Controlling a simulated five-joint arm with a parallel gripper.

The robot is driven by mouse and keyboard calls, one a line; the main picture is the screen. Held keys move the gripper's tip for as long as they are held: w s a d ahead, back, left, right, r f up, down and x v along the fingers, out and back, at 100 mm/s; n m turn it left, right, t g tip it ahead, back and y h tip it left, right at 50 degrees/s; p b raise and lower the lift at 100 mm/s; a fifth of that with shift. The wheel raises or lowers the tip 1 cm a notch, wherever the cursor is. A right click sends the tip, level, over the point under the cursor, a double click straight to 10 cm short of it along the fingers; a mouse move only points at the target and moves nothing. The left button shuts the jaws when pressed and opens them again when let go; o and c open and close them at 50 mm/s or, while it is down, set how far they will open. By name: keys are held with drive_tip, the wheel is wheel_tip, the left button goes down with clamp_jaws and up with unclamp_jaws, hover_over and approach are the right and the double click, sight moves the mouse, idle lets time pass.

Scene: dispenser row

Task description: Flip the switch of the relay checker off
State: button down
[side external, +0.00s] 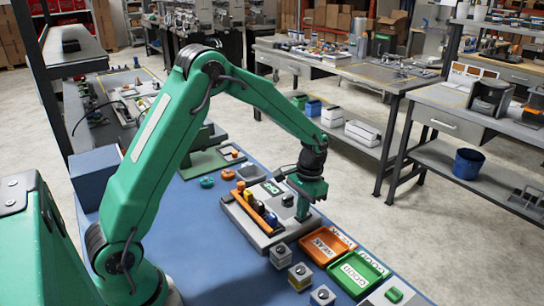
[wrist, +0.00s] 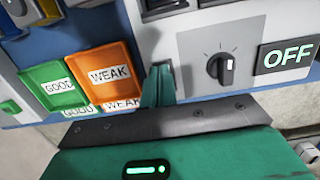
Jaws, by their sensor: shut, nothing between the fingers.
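The relay checker is a light grey box on the blue bench; its pale top (wrist: 195,38) fills the upper middle of the wrist view, and its body (side external: 262,238) shows in the side view. Its switch is a black rotary knob (wrist: 218,67) with a white mark. A dark display (wrist: 288,57) beside the knob reads OFF in green; it also shows in the side view (side external: 272,187). My gripper (wrist: 158,84) is shut and empty, left of the knob in the wrist view and apart from it. In the side view, my gripper (side external: 303,211) hangs over the checker's right end.
An orange WEAK tray (side external: 328,243) and a green GOOD tray (side external: 358,274) stand right of the checker. Several small grey blocks (side external: 299,276) stand in front. An orange holder (side external: 256,209) with coloured parts lies on the checker.

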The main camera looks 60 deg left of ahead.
sight(310, 212)
drive_tip(key=shift+s+f, duration=0.3)
drive_tip(key=shift+f, duration=0.25)
drive_tip(key=shift+w, duration=0.15)
drive_tip(key=shift+w+r, duration=0.15)
drive_tip(key=shift+w, duration=0.55)
drive_tip(key=shift+r, duration=0.2)
wheel_tip(310, 212, up, 14)
drive_tip(key=w, duration=0.2)
drive_tip(key=shift+r, duration=0.15)
idle(0.4)
